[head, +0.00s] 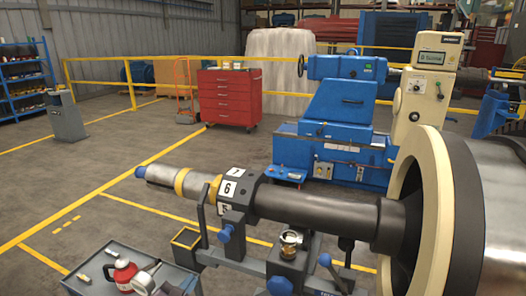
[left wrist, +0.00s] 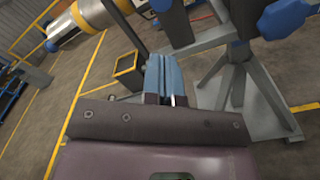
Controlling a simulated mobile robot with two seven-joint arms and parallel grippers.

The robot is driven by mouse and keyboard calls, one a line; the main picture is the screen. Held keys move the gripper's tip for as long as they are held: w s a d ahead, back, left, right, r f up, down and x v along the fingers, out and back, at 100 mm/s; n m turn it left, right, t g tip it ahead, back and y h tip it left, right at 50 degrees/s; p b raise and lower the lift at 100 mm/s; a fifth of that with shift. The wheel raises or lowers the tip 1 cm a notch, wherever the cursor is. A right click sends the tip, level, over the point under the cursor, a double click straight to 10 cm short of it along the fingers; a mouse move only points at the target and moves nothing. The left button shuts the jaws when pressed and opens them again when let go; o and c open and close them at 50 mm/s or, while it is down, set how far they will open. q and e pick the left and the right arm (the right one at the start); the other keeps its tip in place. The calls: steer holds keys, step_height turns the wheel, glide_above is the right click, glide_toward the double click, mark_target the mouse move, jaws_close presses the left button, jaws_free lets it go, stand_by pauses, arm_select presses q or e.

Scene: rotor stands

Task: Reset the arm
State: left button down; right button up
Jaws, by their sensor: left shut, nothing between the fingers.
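My left gripper (left wrist: 161,66) shows in the left wrist view, its blue fingers together with nothing between them. It points toward the floor beside the grey stand legs (left wrist: 238,72) and touches nothing that I can see. My right gripper is in neither view.
A grey cart top (head: 92,272) with a red bottle (head: 122,272) stands at the lower left. The stand (head: 288,262) with blue knobs is close to the left arm. A red tool cabinet (head: 229,97) and blue machine (head: 335,120) stand behind. Open floor lies left.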

arm_select(q)
steer(key=s+a+f+m+g+y, duration=0.1)
steer(key=s+a+f+m+y, duration=0.1)
steer(key=s+f+m, duration=0.3)
steer(key=s+a+f+m+g+y, duration=0.2)
steer(key=s+a+f+m, duration=0.2)
steer(key=s+m, duration=0.4)
steer(key=s+a+f+m+g+y, duration=0.2)
steer(key=s+f+m, duration=0.4)
steer(key=m, duration=0.6)
steer(key=shift+s+a+m, duration=0.4)
steer(key=shift+s+a, duration=0.4)
steer(key=shift+a, duration=0.1)
